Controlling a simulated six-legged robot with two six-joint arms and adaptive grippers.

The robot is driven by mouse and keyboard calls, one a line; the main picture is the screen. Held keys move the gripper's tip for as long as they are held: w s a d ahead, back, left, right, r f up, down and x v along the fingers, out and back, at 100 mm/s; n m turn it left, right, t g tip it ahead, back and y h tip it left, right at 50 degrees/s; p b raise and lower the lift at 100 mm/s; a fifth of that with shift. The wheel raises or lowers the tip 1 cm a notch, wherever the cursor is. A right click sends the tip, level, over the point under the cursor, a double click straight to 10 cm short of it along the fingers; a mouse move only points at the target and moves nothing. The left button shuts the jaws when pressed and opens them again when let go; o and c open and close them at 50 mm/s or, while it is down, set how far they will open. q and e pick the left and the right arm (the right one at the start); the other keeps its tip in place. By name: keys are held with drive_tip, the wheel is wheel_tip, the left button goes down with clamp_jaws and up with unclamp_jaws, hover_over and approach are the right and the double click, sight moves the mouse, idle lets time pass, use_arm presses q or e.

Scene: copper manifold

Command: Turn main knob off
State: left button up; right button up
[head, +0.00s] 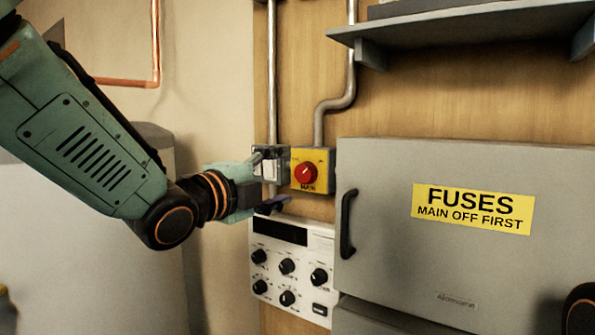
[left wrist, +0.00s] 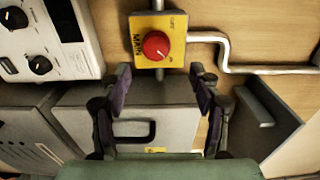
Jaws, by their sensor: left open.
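The main knob (head: 306,173) is a round red knob on a yellow box (head: 327,158) marked MAIN, on the wooden wall. A small pale mark shows on its face. My left gripper (head: 268,182) is just left of the yellow box, its fingers spread apart and empty. In the left wrist view the red knob (left wrist: 156,46) lies ahead of the gap between the two dark fingers (left wrist: 160,75), roughly centred and apart from them. My right gripper is not in view.
A grey fuse cabinet (head: 380,235) with a black handle (head: 348,224) stands right of the box. A white panel (head: 262,268) with several black knobs is below. A small grey box (head: 283,155) sits left of the yellow one, and a shelf (head: 465,30) is above.

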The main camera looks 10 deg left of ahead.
sight(302, 175)
use_arm(q)
drive_tip(key=x, duration=0.2)
drive_tip(key=p+x, duration=0.1)
drive_tip(key=x, duration=0.3)
drive_tip(key=shift+w+a+f+p, duration=0.15)
drive_tip(key=shift+a+f+p, duration=0.15)
drive_tip(key=shift+a+p, duration=0.1)
drive_tip(key=shift+w+d, duration=0.1)
drive_tip(key=shift+w, duration=0.2)
drive_tip(key=shift+s+d+r, duration=0.2)
drive_tip(key=shift+s+d, duration=0.1)
drive_tip(key=shift+s, duration=0.15)
drive_tip(key=shift+w+a+f, duration=0.2)
drive_tip(key=shift+w+f, duration=0.1)
drive_tip(key=shift+w, duration=0.25)
drive_tip(key=c, duration=0.6)
drive_tip(key=shift+s, duration=0.2)
drive_tip(key=c, duration=0.6)
